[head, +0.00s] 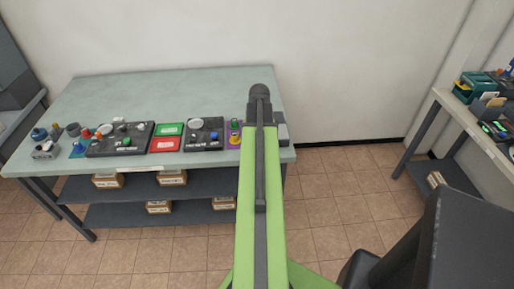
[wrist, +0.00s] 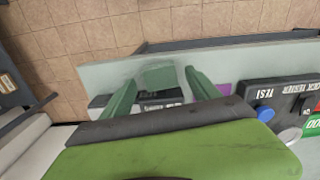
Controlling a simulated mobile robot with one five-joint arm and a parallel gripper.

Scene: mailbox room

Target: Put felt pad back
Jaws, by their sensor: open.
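In the wrist view my gripper (wrist: 161,78) is open, with its two green fingers spread over the tabletop near an edge. A small grey-green block (wrist: 158,75) shows between the fingertips. I cannot tell whether it is the felt pad, or whether the fingers touch it. Just below it in the picture is a dark box with pale lettering (wrist: 160,104), partly hidden by my gripper. In the head view my green arm reaches over the right end of the workbench (head: 190,88) and hides the fingers. I cannot make out a felt pad for certain there.
On the bench's front are a red tray (head: 165,145), a green tray (head: 169,129), a black device (head: 203,141), a larger black panel (head: 118,142) and small coloured parts. The bench's back is clear. A second table (head: 480,122) with bins stands at right. Boxes lie on the lower shelves.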

